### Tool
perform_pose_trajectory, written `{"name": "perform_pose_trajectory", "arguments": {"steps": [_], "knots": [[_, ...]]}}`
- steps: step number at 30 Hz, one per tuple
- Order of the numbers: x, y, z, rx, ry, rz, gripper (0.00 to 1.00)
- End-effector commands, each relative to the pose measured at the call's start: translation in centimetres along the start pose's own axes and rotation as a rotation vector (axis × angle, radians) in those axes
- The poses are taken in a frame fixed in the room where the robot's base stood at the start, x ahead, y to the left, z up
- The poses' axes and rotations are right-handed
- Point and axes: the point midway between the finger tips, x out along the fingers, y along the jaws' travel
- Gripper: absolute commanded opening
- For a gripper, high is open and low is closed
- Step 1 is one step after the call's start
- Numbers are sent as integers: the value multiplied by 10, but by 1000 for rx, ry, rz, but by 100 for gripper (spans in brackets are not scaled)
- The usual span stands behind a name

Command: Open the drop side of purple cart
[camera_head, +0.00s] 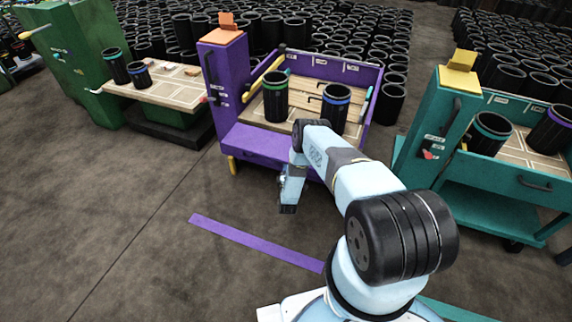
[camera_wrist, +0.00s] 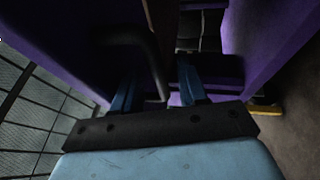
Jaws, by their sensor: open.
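The purple cart (camera_head: 232,75) stands at the upper middle of the head view. Its wooden bed carries two black sleeves, one green-rimmed (camera_head: 276,100) and one blue-rimmed (camera_head: 335,105). A purple front panel (camera_head: 262,142) runs along the near side; my arm covers its right part, and I cannot tell its exact tilt. My gripper (camera_head: 289,207) hangs low in front of this side, pointing down. In the wrist view its blue fingers (camera_wrist: 157,92) are apart. A dark curved handle (camera_wrist: 150,55) shows between or just beyond them, with purple panels around; whether it touches is unclear.
A green cart (camera_head: 75,60) stands left and a teal cart (camera_head: 430,115) right, both bearing sleeves. A purple floor stripe (camera_head: 240,237) lies in front of the purple cart. Many black sleeves (camera_head: 370,45) crowd the back. The floor at front left is clear.

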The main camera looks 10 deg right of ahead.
Motion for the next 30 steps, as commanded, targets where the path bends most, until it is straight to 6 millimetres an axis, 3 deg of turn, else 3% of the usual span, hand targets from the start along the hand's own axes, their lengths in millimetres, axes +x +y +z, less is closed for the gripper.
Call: {"name": "perform_pose_trajectory", "arguments": {"steps": [6,16,27,30], "knots": [[16,0,0,1,0,0,42],[18,0,0,1,1,-1,41],[18,0,0,0,1,-2,6],[18,-1,0,0,1,-2,0]]}}
